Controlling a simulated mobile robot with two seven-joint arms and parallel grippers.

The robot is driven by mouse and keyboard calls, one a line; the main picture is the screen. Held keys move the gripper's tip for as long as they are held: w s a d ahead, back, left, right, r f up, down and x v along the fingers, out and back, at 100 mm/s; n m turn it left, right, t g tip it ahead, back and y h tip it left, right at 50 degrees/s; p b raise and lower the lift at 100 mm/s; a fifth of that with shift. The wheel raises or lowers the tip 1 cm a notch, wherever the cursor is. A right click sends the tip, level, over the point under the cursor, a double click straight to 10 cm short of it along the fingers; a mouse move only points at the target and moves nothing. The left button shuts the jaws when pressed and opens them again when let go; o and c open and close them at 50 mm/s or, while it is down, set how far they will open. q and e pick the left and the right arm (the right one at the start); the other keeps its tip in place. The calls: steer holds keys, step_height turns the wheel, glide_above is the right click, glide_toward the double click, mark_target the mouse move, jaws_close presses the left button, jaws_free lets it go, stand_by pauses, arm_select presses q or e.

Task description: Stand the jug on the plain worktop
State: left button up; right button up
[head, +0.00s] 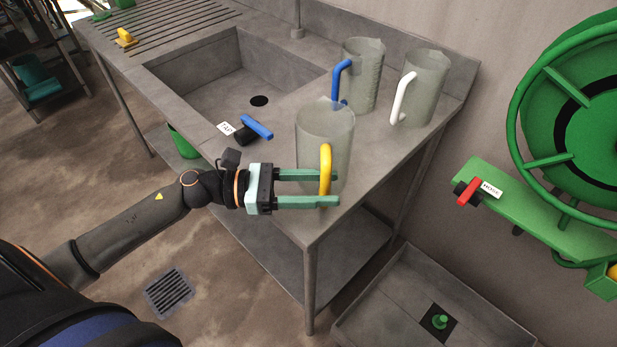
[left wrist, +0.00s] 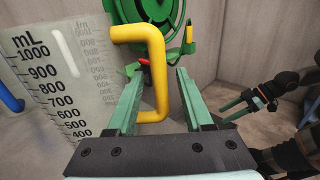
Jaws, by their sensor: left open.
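A clear jug with a yellow handle (head: 325,165) stands upright on the plain grey worktop (head: 378,160) right of the sink. Its base is partly hidden behind my left gripper. My left gripper (head: 327,188) is open, one finger on each side of the yellow handle. In the left wrist view the handle (left wrist: 157,75) shows between the parted fingers, with gaps beside it; the jug's scale (left wrist: 50,75) is at left. My right gripper (left wrist: 240,109) shows small at the right of that view, empty, its fingers apart.
A blue-handled jug (head: 362,75) and a white-handled jug (head: 425,85) stand behind on the worktop. The sink (head: 215,95) with a blue-levered tap (head: 256,127) lies left, the ribbed drainer (head: 165,35) beyond. A green hose reel (head: 590,130) is on the right wall.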

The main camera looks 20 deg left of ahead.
steer(key=shift+r, duration=0.1)
arm_select(q)
steer(key=shift+r, duration=0.2)
steer(key=shift+s+a+f, duration=0.1)
steer(key=shift+a+f, duration=0.05)
steer(key=shift+a, duration=0.15)
steer(key=b+v, duration=0.1)
steer(key=v, duration=0.4)
steer(key=shift+s+a, duration=0.15)
steer(key=shift+a, duration=0.1)
steer(key=b+v, duration=0.1)
steer(key=v, duration=0.4)
steer(key=shift+s+a, duration=0.2)
steer(key=shift+a, duration=0.15)
arm_select(e)
steer(key=shift+w+a+f, duration=0.45)
steer(key=shift+a+f, duration=0.05)
steer(key=shift+a, duration=0.05)
steer(key=shift+d, duration=0.1)
steer(key=shift+s, duration=0.1)
